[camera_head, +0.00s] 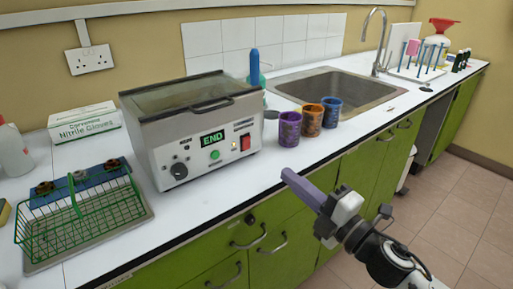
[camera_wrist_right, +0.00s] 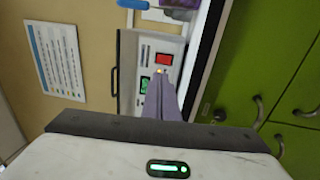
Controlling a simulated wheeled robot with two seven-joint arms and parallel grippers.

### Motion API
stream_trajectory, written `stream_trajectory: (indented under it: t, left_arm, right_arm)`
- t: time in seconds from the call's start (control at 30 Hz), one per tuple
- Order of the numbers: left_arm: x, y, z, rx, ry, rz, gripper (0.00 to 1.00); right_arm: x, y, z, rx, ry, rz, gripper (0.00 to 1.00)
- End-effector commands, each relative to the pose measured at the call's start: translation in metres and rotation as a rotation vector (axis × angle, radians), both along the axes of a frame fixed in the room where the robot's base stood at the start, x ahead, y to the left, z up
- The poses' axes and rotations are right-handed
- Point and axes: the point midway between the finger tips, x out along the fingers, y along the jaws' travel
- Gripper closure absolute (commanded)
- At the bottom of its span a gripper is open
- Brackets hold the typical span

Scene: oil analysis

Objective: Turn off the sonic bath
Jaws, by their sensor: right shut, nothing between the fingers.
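The sonic bath (camera_head: 165,127) is a grey metal box with a lid, standing on the white counter. Its front panel has a green display (camera_head: 212,139) reading "END", a green button (camera_head: 215,155), a black knob (camera_head: 178,170) and a red switch (camera_head: 245,142). My right gripper (camera_head: 285,174) is shut and empty, in front of the counter edge, to the right of the panel and apart from it. In the right wrist view its purple-grey fingers (camera_wrist_right: 163,100) point toward the panel, with the red switch (camera_wrist_right: 164,59) just beyond the tips. My left gripper is not in view.
Purple (camera_head: 289,130), orange (camera_head: 312,120) and blue (camera_head: 331,111) cups stand right of the bath, near the sink (camera_head: 340,90). A green wire basket (camera_head: 80,218) and a glove box (camera_head: 84,122) are at the left. The counter strip before the panel is clear.

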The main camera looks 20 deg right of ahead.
Motion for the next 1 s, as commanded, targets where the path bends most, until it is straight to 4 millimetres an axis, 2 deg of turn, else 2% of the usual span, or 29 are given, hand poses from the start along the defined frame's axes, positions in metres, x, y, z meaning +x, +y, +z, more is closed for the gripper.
stream_trajectory:
  t: [0.6, 0.8, 1.0]
  left_arm:
    - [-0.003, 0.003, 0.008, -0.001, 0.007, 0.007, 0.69]
    - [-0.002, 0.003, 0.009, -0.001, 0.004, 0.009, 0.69]
    - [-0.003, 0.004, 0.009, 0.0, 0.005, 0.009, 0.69]
  right_arm:
    - [0.099, 0.035, 0.016, 0.003, -0.001, -0.002, 1.0]
    - [0.119, 0.042, 0.016, 0.003, 0.001, -0.003, 1.0]
    - [0.123, 0.044, 0.016, 0.002, 0.002, -0.002, 1.0]
